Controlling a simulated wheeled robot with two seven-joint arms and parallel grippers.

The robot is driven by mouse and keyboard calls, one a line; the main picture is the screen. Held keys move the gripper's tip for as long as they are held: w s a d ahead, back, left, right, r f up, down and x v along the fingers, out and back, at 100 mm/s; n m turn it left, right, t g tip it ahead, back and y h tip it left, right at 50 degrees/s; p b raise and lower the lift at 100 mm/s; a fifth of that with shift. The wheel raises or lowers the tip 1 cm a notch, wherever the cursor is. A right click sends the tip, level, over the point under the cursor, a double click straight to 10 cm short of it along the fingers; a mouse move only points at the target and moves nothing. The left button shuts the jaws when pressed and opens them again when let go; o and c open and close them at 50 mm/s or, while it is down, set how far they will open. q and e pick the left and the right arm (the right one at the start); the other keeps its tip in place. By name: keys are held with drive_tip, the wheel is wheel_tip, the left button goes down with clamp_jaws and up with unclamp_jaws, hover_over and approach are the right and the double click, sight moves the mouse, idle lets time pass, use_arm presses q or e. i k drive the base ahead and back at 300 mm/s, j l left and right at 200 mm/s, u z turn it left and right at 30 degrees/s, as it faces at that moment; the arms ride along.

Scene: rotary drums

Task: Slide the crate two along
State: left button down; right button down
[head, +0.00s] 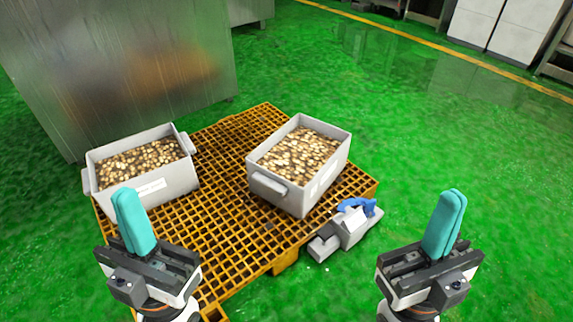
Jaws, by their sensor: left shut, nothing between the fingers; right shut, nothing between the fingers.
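Two grey crates full of small brown and tan pieces stand on a yellow grid pallet (222,232). The left crate (176,184) is at the pallet's left side, with a white label on its front. The right crate (286,199) is on the pallet's right part, turned at an angle, with a handle on its near-left end. My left gripper (133,220) is shut and empty, in front of the left crate in the picture. My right gripper (444,224) is shut and empty over the green floor, right of the pallet and apart from both crates.
A grey object with a blue part (348,226) sits on the floor by the pallet's right edge. A large metal cabinet (115,70) stands behind the left crate. White cabinets (500,28) stand far back right. The green floor (450,130) on the right is clear.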

sight(292, 167)
drive_tip(key=l+u, duration=0.1)
drive_tip(key=u, duration=0.3)
drive_tip(key=i+l+u, duration=0.1)
drive_tip(key=u, duration=0.3)
drive_tip(key=l+u, duration=0.1)
drive_tip(key=u, duration=0.3)
drive_tip(key=l+u, duration=0.15)
drive_tip(key=u, duration=0.25)
drive_tip(key=l+u, duration=0.1)
drive_tip(key=u, duration=0.3)
drive_tip(key=k+l, duration=0.1)
drive_tip(key=l, duration=0.45)
drive_tip(key=k+l, duration=0.1)
drive_tip(key=l, duration=0.45)
drive_tip(key=k+l, duration=0.1)
drive_tip(key=l, duration=1)
drive_tip(key=k+l, duration=0.15)
drive_tip(key=l, duration=0.45)
drive_tip(key=k+l, duration=0.1)
drive_tip(key=l, duration=0.45)
drive_tip(key=k+l, duration=0.1)
drive_tip(key=l, duration=0.45)
drive_tip(key=u, duration=0.05)
